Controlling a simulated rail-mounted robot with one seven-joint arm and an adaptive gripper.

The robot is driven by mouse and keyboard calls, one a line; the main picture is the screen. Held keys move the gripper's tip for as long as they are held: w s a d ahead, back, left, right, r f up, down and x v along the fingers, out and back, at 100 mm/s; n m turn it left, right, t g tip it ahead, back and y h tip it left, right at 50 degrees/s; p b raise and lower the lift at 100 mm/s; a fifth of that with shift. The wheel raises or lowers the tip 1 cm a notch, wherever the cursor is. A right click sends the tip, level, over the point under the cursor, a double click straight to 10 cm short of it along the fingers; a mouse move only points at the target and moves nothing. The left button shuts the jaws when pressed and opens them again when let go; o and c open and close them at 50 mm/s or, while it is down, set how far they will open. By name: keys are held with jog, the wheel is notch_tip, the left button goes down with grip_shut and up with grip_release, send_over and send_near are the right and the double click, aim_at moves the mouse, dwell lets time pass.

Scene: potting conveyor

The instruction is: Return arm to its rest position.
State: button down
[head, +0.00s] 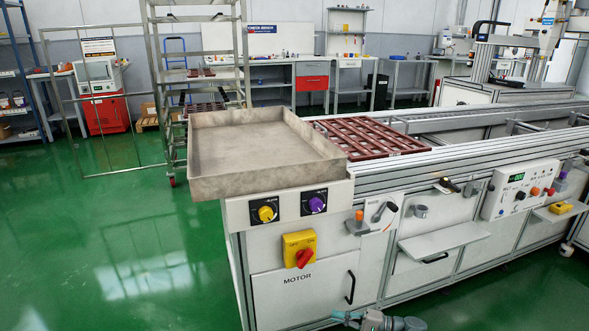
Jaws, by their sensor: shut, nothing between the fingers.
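A small grey and teal piece of my arm (378,321) shows at the bottom edge, in front of the white conveyor cabinet. Most of the arm lies below the picture. I cannot make out my gripper or its fingers in this view. No object is seen held by the visible part of the arm.
The conveyor bench (270,213) carries a grey open tray (265,182) at its near end. A dark red grid frame (370,136) lies behind it. A small shelf (445,240) and a control box (520,188) project from its front. Green floor (110,260) at left is clear.

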jog(key=s+a+f+n+g+h, duration=0.2)
jog(key=s+a+f+g+h, duration=0.15)
jog(key=s+f+g, duration=0.65)
jog(key=s+d+f+n+g+h, duration=0.1)
jog(key=s+d+n+g+h, duration=0.2)
jog(key=s+h, duration=0.65)
jog(key=s+d+f+n+g+h, duration=0.1)
jog(key=s+d+f+g+h, duration=0.2)
jog(key=s, duration=1.1)
jog(key=s+r+t+p, duration=0.2)
jog(key=r+p, duration=0.6)
jog(key=p, duration=0.9)
jog(key=s+r+t+h+p, duration=0.1)
jog(key=s+r+p, duration=0.3)
jog(key=p, duration=1.3)
notch_tip(320, 180, up, 4)
jog(key=shift+s+a+r+n+t+h+p, duration=0.15)
jog(key=shift+a+r+n+t+h+p, duration=0.15)
jog(key=shift+n+t, duration=0.1)
jog(key=shift+f, duration=0.1)
